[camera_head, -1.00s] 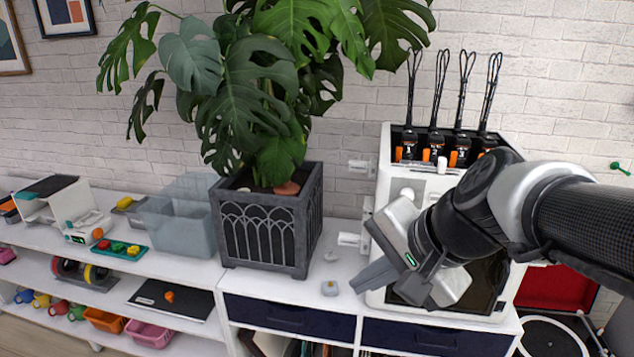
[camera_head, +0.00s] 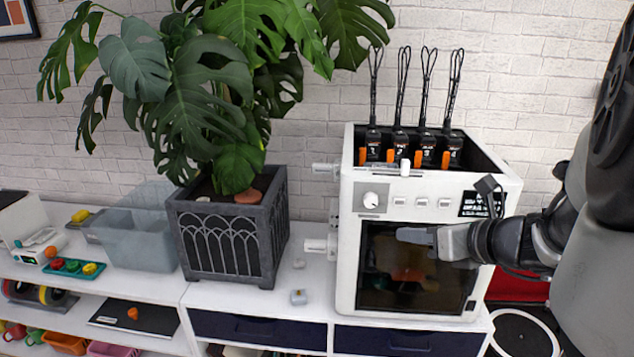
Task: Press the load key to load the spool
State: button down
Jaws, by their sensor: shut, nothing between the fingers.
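A white boxy machine (camera_head: 346,262) with a dark front window stands on the white cabinet at the right. Its upper front panel has a round knob (camera_head: 371,200) and a row of small pale keys (camera_head: 421,202). I cannot read which one is the load key. Several black units numbered 1 to 4 (camera_head: 398,146), with orange levers and looped cords, stand in its top. My gripper (camera_head: 403,235) is shut and empty, pointing left in front of the window, below the keys. It appears apart from the keys. I cannot make out a spool in the machine.
White pegs (camera_head: 318,246) stick out from the machine's left side. A grey planter (camera_head: 230,235) with a large plant stands to the left. A small pale block (camera_head: 298,297) lies on the cabinet top. Bins and a translucent tub (camera_head: 150,240) are further left.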

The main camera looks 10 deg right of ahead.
jog(key=shift+d, duration=0.1)
dwell(0.3)
send_near(399, 202)
jog(key=shift+w+a+f, duration=0.85)
jog(key=shift+a+f, duration=0.05)
jog(key=shift+f, duration=0.1)
jog(key=shift+w+a+f, duration=0.8)
jog(key=shift+a+f, duration=0.1)
jog(key=shift+f, duration=0.1)
jog(key=shift+w, duration=0.15)
dwell(0.5)
jog(key=shift+w+d, duration=0.15)
jog(key=shift+w, duration=0.1)
jog(key=shift+w+d, duration=0.1)
jog(key=shift+w, duration=0.25)
dwell(0.5)
dwell(0.4)
jog(key=shift+s+a, duration=0.25)
jog(key=shift+s, duration=0.5)
